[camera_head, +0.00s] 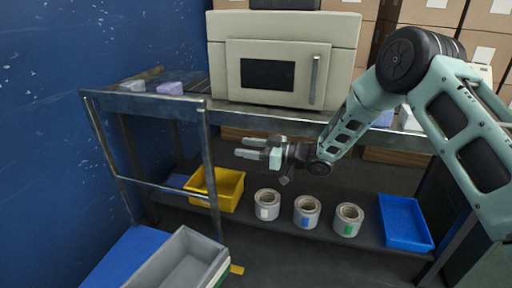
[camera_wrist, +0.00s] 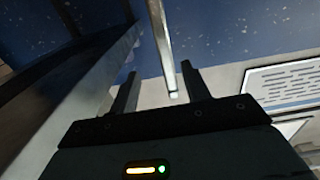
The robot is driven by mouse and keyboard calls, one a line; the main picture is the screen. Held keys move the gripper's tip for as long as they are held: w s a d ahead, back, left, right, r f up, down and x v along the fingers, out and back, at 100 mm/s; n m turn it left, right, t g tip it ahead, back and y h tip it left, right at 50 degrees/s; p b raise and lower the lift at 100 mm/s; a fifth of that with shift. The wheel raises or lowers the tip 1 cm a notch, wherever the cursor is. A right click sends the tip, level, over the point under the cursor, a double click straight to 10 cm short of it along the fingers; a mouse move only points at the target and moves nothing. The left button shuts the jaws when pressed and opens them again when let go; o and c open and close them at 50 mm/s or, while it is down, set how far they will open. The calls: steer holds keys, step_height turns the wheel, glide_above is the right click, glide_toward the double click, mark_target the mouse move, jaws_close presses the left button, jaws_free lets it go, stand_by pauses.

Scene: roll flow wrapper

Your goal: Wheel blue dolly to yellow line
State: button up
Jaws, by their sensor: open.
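The blue dolly (camera_head: 128,257) shows in part at the bottom left of the head view, its near end cut off. A grey metal frame (camera_head: 207,150), which looks like its push handle, rises behind it. A grey crate (camera_head: 185,262) sits on or beside its right side. A small yellow strip (camera_head: 237,269) shows on the floor right of the crate; it may be part of the yellow line. My gripper (camera_head: 240,147) is open and empty, pointing left, right of the frame's upright. In the wrist view a metal bar (camera_wrist: 160,40) appears between the fingers (camera_wrist: 160,58), with no clear contact.
A shelf bench behind carries a beige machine (camera_head: 275,75). Its lower shelf (camera_head: 270,232) holds a yellow bin (camera_head: 228,190), three rolls (camera_head: 307,212) and a blue tray (camera_head: 404,222). A blue wall (camera_head: 40,110) bounds the left. Stacked boxes stand behind.

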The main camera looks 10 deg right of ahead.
steer(key=shift+v, duration=1.25)
